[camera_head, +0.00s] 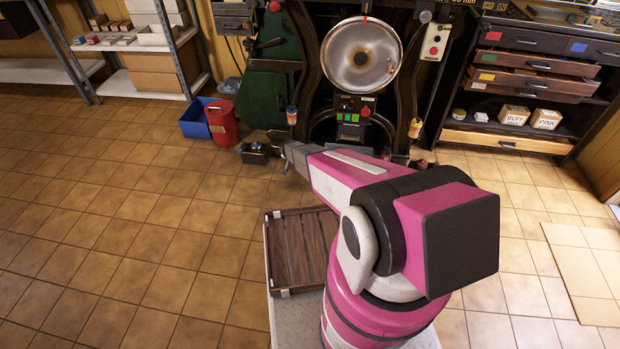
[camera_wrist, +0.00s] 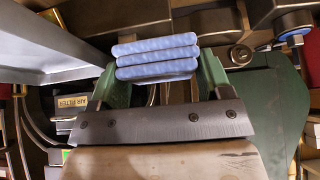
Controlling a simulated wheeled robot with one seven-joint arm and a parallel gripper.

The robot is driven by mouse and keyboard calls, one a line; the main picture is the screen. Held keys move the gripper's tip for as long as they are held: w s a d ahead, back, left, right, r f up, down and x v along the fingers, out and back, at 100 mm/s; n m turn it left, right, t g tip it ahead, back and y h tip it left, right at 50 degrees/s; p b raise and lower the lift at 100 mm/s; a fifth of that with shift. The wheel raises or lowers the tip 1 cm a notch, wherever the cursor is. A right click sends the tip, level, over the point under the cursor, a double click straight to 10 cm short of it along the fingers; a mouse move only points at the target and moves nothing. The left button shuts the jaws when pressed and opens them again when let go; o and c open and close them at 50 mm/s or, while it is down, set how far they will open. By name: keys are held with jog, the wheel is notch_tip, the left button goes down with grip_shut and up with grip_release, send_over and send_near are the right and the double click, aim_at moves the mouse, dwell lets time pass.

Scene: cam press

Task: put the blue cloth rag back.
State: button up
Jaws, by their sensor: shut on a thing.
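The blue cloth rag (camera_wrist: 156,58) shows in the wrist view as a light blue, folded stack of several layers. My gripper (camera_wrist: 158,80) is shut on it, with a green finger at each side of the rag. The rag is held out in front of the dark bolted palm plate. Metal machine parts lie behind it; I cannot tell whether it touches any of them. In the head view my arm reaches away toward the press, and the gripper and held rag cannot be made out there.
The press with its round metal disc (camera_head: 361,57) stands at the back. A red bucket (camera_head: 221,122) and a blue bin (camera_head: 196,118) stand left of it. A drawer cabinet (camera_head: 540,62) is at right, shelving (camera_head: 150,55) at left. A slatted wooden tray (camera_head: 299,250) lies near my arm. Left floor is clear.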

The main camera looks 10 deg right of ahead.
notch_tip(320, 180, down, 8)
jog(key=s+a, duration=0.1)
jog(key=w+d+f, duration=0.1)
jog(key=d+f, duration=0.1)
jog(key=d, duration=0.1)
jog(key=w+d+f, duration=0.2)
jog(key=d, duration=0.1)
jog(key=w+d+f, duration=0.2)
jog(key=d, duration=0.2)
jog(key=shift+f, duration=2.3)
jog(key=shift+f, duration=0.1)
jog(key=o, duration=0.8)
